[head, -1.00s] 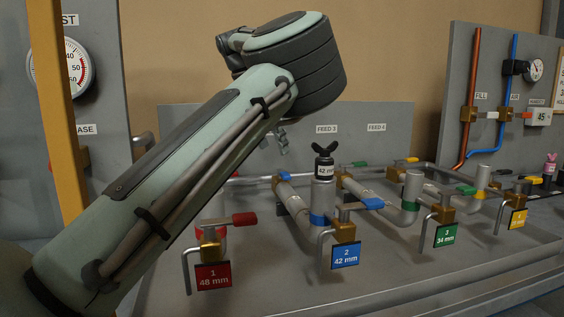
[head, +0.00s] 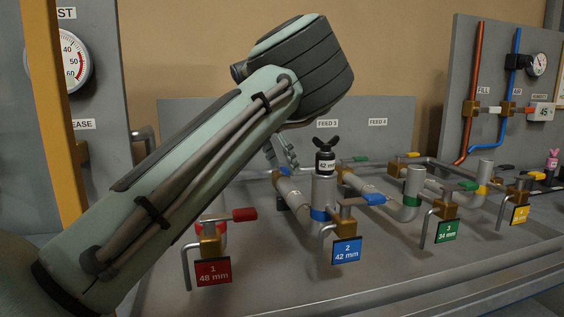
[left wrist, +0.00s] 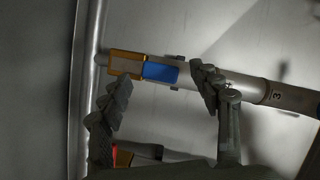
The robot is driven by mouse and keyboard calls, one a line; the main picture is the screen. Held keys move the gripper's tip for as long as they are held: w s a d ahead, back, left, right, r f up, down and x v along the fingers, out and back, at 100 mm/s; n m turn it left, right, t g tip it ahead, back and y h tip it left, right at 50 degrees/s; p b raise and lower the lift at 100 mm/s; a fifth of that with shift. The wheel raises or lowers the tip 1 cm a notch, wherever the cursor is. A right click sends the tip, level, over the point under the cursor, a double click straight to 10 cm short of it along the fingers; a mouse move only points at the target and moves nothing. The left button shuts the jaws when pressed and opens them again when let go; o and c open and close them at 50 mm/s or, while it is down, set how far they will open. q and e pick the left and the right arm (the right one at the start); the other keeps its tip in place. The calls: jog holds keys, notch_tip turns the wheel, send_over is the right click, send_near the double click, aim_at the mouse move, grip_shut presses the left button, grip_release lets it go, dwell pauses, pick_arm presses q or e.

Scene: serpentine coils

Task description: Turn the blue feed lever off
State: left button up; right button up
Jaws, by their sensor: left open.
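My left gripper (head: 283,151) is open and empty, pointing down just above this lever. In the left wrist view its two fingers (left wrist: 161,79) are apart, one on each side of the lever; contact cannot be told. My right gripper is out of view.
A front valve with a blue handle (head: 362,199) carries the blue 42 mm tag (head: 346,251). The black-topped plug (head: 325,161) stands close to my left gripper. A red handle (head: 244,214) is under my arm; green handles (head: 465,185) are at right.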

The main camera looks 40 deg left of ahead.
pick_arm(q)
grip_shut()
